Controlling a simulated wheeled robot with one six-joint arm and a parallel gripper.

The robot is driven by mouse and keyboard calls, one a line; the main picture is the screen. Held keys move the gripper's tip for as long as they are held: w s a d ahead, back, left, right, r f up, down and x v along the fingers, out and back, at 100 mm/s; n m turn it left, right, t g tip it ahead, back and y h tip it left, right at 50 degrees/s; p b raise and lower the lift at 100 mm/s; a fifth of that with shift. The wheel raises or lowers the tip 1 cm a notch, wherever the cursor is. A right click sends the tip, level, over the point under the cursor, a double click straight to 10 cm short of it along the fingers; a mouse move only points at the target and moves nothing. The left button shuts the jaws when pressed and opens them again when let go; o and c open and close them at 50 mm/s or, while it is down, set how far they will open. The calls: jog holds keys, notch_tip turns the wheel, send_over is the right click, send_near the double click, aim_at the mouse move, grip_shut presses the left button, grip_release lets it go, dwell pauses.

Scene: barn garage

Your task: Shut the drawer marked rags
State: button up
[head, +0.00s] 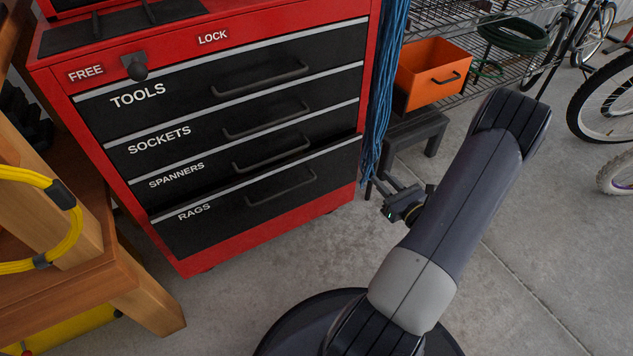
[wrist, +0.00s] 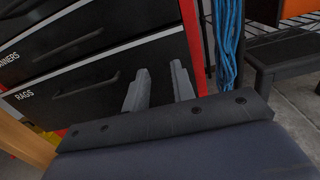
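The rags drawer (head: 255,200) is the lowest black drawer of a red tool cabinet (head: 190,267). Its front stands out a little from the drawers above, with a dark gap along its top edge, so it is partly open. The rags drawer also shows in the wrist view (wrist: 85,105), left of the fingers. Its handle (head: 281,189) is a dark bar. My gripper (head: 380,184) is just right of the drawer in the head view, apart from it there. In the wrist view its fingers (wrist: 160,83) are spread with nothing between them.
The tools (head: 190,95), sockets (head: 200,131) and spanners (head: 215,166) drawers sit above. A blue cord bundle (head: 383,110) hangs at the cabinet's right, beside a dark step stool (head: 420,128). A wooden bench (head: 135,290) stands left. Concrete floor before the cabinet is clear.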

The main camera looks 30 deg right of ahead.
jog(key=shift+o, duration=0.5)
jog(key=w+a+f+m+y+p, duration=0.1)
jog(key=w+a+f+m+y, duration=0.1)
jog(key=a+y, duration=0.4)
jog(key=shift+w+f+m+g, duration=0.15)
jog(key=shift+w+m+g, duration=0.2)
jog(key=shift+w, duration=0.55)
jog(key=m+g+y+p, duration=0.1)
jog(key=m+g+y, duration=0.3)
jog(key=y, duration=0.4)
send_near(285, 192)
jog(key=shift+m, duration=0.25)
jog(key=b+x, duration=0.1)
jog(key=x, duration=0.4)
jog(key=b+x, duration=0.1)
jog(key=x, duration=0.4)
jog(key=shift+w+d+f, duration=0.1)
jog(key=shift+w+f, duration=0.1)
grip_shut()
